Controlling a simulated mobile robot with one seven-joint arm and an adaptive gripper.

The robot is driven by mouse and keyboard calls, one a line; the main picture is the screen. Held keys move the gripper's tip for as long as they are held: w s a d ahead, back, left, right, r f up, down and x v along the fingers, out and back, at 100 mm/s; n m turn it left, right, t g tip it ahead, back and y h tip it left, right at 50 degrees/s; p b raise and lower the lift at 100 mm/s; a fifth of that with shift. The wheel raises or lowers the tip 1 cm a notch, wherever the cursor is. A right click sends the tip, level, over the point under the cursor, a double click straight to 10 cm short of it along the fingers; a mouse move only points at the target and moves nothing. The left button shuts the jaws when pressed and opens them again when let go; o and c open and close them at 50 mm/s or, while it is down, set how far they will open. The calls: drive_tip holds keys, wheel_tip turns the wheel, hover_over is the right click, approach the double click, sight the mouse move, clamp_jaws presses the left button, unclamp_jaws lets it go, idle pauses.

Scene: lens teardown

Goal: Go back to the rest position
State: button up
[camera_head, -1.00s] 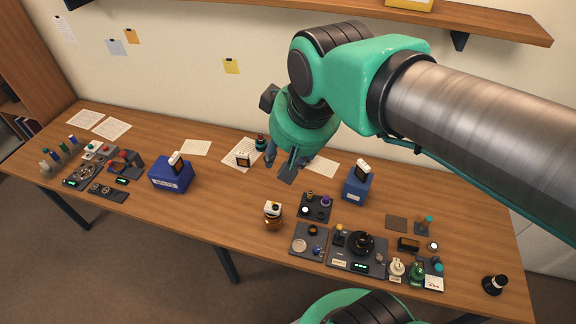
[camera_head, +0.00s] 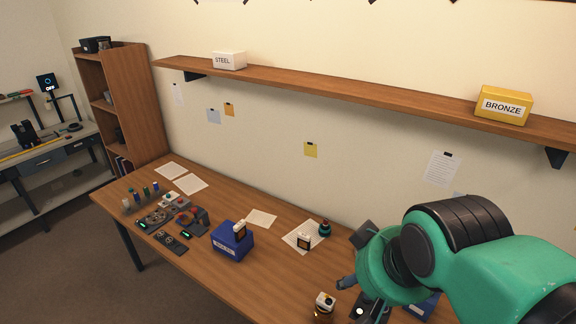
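My gripper (camera_head: 352,290) shows only in part at the lower right, below the green wrist of my arm, above the right part of the wooden bench (camera_head: 185,275). I cannot tell whether its fingers are open or shut, and I see nothing held in it. My arm hides part of the bench's right side. A small jar with a white top (camera_head: 325,301) stands near the gripper at the picture's lower edge.
A blue box (camera_head: 232,243) stands mid-bench, with several small devices (camera_head: 170,215) to its left. A wall shelf bears a white STEEL box (camera_head: 229,60) and a yellow BRONZE box (camera_head: 503,105). A tall bookcase (camera_head: 145,100) and another workbench (camera_head: 45,160) stand at left.

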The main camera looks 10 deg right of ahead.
wheel_tip(320, 180, down, 7)
drive_tip(key=b, duration=0.6)
idle(1.1)
